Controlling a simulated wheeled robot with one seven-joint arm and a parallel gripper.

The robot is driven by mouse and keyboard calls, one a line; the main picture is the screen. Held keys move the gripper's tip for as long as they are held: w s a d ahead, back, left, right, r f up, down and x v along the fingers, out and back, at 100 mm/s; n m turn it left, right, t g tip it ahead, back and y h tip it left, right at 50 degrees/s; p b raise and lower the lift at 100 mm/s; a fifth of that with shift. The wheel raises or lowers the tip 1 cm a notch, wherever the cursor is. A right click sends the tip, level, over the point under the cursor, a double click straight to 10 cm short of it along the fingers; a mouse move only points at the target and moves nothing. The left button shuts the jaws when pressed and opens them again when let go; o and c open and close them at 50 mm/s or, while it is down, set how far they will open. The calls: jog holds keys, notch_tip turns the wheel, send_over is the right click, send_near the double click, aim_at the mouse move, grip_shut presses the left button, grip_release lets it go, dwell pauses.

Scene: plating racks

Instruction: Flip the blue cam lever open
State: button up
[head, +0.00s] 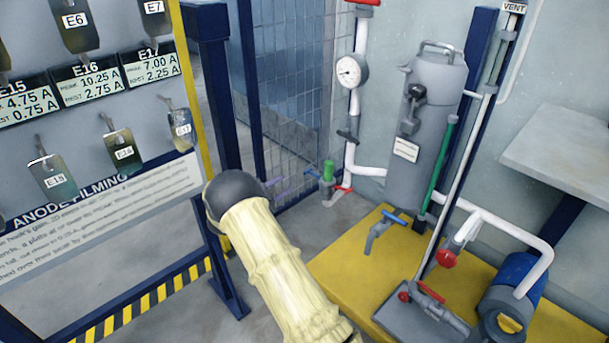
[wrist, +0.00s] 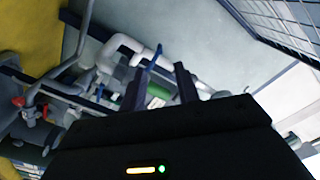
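A short blue lever (head: 313,174) shows in the head view beside a green-capped fitting (head: 328,170) on the white pipework, just above the floor. In the wrist view a slim blue lever (wrist: 152,58) stands up close to the tip of the left finger, with a green part (wrist: 159,91) behind the fingers. My gripper (wrist: 162,70) is open, its two dark fingers apart with nothing held between them. I cannot tell whether a finger touches the lever. In the head view my dark wrist and pale sleeve hide most of the gripper.
Another blue handle (head: 393,216) tops a grey tap on the yellow platform (head: 350,262). A grey tank (head: 427,120), a gauge (head: 350,71) and red-handled valves crowd the right. A mesh fence (head: 285,80) stands behind; a sign rack (head: 90,190) stands left.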

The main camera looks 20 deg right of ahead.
aim_at(306, 173)
jog(key=shift+b+x, duration=1.8)
jog(key=shift+x, duration=3.35)
jog(key=shift+s+d, duration=0.1)
jog(key=shift+s, duration=0.05)
grip_shut()
